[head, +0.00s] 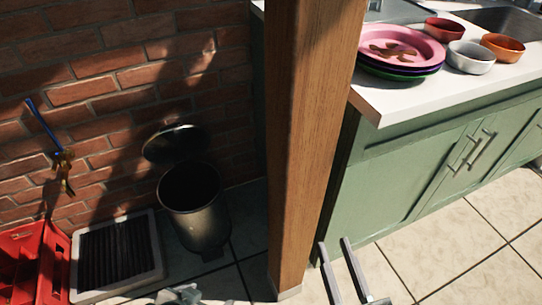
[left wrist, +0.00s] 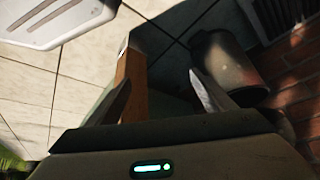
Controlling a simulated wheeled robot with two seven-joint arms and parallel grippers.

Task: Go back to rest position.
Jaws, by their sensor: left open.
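My right gripper (head: 333,241) shows at the bottom of the head view, in front of the green cabinet and right of the wooden post. Its two grey fingers are apart with nothing between them. My left gripper (left wrist: 158,79) shows in the left wrist view with its dark fingers spread wide and empty. Behind these fingers are the wooden post (left wrist: 133,80), the bin (left wrist: 228,62) and the tiled floor. Only a small grey part of what may be my left arm shows at the bottom edge of the head view.
The wooden post (head: 308,130) stands upright mid-view. Left of it are an open-lidded metal bin (head: 196,205), a framed grate (head: 152,285) and a red crate (head: 55,265) by the brick wall. A white counter (head: 385,105) holds stacked plates (head: 400,42) and several bowls. Floor at right is clear.

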